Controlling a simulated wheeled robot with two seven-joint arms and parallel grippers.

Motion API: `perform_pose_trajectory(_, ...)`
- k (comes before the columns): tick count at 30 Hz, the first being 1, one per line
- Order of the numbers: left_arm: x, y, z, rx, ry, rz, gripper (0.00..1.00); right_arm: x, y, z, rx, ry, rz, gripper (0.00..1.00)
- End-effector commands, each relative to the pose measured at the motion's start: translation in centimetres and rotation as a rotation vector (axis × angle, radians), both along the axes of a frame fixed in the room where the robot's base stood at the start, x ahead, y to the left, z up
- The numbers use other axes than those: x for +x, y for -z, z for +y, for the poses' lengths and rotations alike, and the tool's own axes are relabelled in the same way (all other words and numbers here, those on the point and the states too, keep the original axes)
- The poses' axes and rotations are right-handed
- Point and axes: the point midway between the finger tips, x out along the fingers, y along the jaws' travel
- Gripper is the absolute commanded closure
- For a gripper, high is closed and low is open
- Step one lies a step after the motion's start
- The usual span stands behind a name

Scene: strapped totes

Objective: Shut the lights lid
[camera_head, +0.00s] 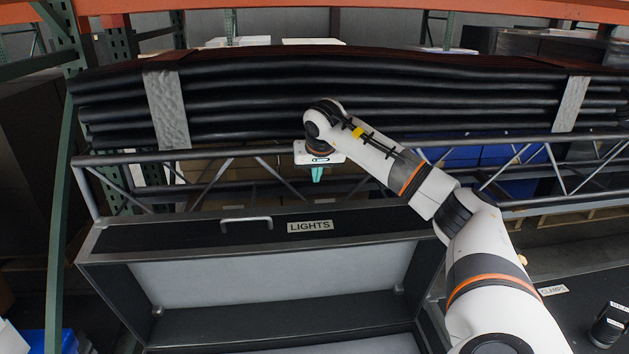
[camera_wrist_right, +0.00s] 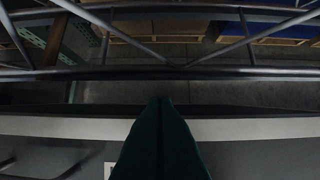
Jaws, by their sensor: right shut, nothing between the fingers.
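The lights lid (camera_head: 174,238) stands open and raised, its pale lining facing me. Its top strip carries a metal handle (camera_head: 247,221) and a white LIGHTS label (camera_head: 310,226). My right gripper (camera_head: 317,175) points down above and a little beyond that strip, near the label. Its green fingers are shut and empty; in the right wrist view the fingers (camera_wrist_right: 161,105) reach across the lid's light edge (camera_wrist_right: 60,127), and I cannot tell whether they touch it. My left gripper is not in view.
A metal truss (camera_head: 230,154) runs behind the lid, with long black padded rolls (camera_head: 250,95) strapped above it. Blue bins (camera_head: 510,155) sit behind the truss. A CLAMPS label (camera_head: 552,291) and a small black object (camera_head: 610,325) are at the right.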

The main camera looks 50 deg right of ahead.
Motion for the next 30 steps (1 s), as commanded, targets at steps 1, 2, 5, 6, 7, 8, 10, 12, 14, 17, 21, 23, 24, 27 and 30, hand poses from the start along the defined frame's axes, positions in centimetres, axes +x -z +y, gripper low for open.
perform_pose_trajectory(1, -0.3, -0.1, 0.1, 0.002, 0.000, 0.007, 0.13, -0.2, -0.4, -0.4, -0.010, 0.004, 0.003, 1.00)
perform_pose_trajectory(2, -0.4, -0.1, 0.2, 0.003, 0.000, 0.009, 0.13, -0.2, -0.5, -0.5, -0.015, 0.005, 0.005, 1.00)
perform_pose_trajectory(5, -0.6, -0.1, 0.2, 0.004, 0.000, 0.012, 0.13, -0.2, -0.2, -0.8, -0.020, 0.006, 0.009, 1.00)
perform_pose_trajectory(6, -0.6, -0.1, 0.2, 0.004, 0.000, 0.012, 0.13, -0.1, 0.1, -0.9, -0.020, 0.005, 0.009, 1.00)
perform_pose_trajectory(7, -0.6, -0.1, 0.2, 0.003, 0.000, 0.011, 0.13, 0.1, 0.4, -1.0, -0.020, 0.005, 0.010, 1.00)
perform_pose_trajectory(8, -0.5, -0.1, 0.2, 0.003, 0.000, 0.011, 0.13, 0.2, 0.8, -1.1, -0.019, 0.006, 0.010, 1.00)
perform_pose_trajectory(10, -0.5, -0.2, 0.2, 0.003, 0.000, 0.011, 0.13, 0.6, 1.8, -1.5, -0.019, 0.006, 0.010, 1.00)
perform_pose_trajectory(12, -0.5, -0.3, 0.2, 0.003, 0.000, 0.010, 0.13, 1.2, 3.1, -1.8, -0.016, 0.006, 0.011, 1.00)
perform_pose_trajectory(14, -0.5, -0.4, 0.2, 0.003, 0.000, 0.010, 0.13, 1.6, 4.1, -2.2, -0.016, 0.006, 0.011, 1.00)
perform_pose_trajectory(17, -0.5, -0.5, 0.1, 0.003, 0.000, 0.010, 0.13, 2.3, 5.7, -2.8, -0.016, 0.006, 0.009, 1.00)
perform_pose_trajectory(21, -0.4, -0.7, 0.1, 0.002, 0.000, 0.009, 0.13, 3.2, 7.7, -3.5, -0.016, 0.006, 0.008, 1.00)
perform_pose_trajectory(23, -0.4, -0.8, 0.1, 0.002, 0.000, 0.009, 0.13, 3.5, 8.6, -3.7, -0.015, 0.005, 0.009, 1.00)
perform_pose_trajectory(24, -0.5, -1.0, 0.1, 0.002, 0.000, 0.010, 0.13, 2.9, 8.4, -3.4, -0.020, 0.003, 0.009, 1.00)
perform_pose_trajectory(27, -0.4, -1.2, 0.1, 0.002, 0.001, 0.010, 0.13, 2.1, 8.5, -2.8, -0.021, 0.003, 0.008, 1.00)
perform_pose_trajectory(30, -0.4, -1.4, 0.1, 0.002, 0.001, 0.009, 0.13, 1.4, 8.7, -2.1, -0.020, 0.003, 0.008, 1.00)
